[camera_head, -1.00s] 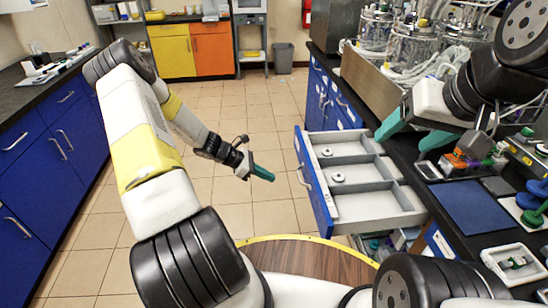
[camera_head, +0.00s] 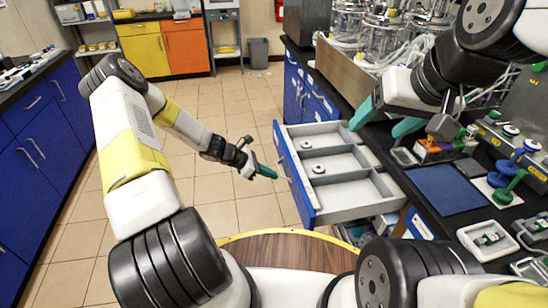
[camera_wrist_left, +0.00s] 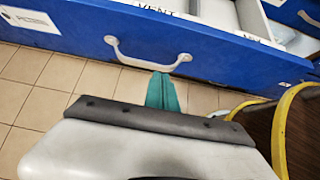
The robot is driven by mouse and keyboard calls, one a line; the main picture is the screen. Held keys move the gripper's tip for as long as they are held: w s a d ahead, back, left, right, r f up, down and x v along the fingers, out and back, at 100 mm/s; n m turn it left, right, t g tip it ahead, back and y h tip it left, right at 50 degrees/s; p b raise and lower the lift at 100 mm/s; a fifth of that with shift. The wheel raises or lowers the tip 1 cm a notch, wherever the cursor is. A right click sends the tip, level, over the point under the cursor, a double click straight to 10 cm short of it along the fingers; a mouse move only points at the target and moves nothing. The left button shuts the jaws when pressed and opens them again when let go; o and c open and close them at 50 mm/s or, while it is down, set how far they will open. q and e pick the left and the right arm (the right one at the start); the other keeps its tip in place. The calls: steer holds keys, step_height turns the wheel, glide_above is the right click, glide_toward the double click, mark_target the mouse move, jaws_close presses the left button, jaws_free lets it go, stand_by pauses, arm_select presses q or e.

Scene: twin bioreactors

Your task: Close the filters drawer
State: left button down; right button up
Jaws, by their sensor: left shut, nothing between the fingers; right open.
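The filters drawer (camera_head: 343,208) is a blue-fronted drawer with a light grey divided inside, pulled out from the counter on the right. A few small round white pieces lie in its compartments. My left gripper (camera_head: 268,172) is shut and empty, with its green fingertips just in front of the drawer's face. In the left wrist view, the shut fingertips (camera_wrist_left: 162,92) appear right by the drawer's silver handle (camera_wrist_left: 148,60); I cannot tell whether they touch. My right gripper (camera_head: 386,120) is open and empty, above the counter near the drawer's inner end.
Below the drawer, another storage space (camera_head: 355,234) shows some items. A dark blue mat (camera_head: 446,190), a white tray (camera_head: 488,240) and green and blue pieces sit on the black counter. Glass bioreactors (camera_head: 385,40) stand behind. The tiled floor left of the drawer is clear.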

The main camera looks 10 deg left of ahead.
arm_select(q)
steer(key=shift+d, duration=0.15)
steer(key=w+d, duration=0.3)
steer(key=d, duration=0.7)
steer(key=w+d, duration=0.4)
steer(key=d, duration=0.7)
steer(key=w+d, duration=0.3)
steer(key=d, duration=0.8)
steer(key=shift+w+d, duration=0.1)
steer(key=shift+w, duration=0.15)
steer(key=shift+w+d, duration=0.15)
steer(key=shift+d, duration=0.2)
steer(key=shift+d+r, duration=0.1)
steer(key=shift+r, duration=0.05)
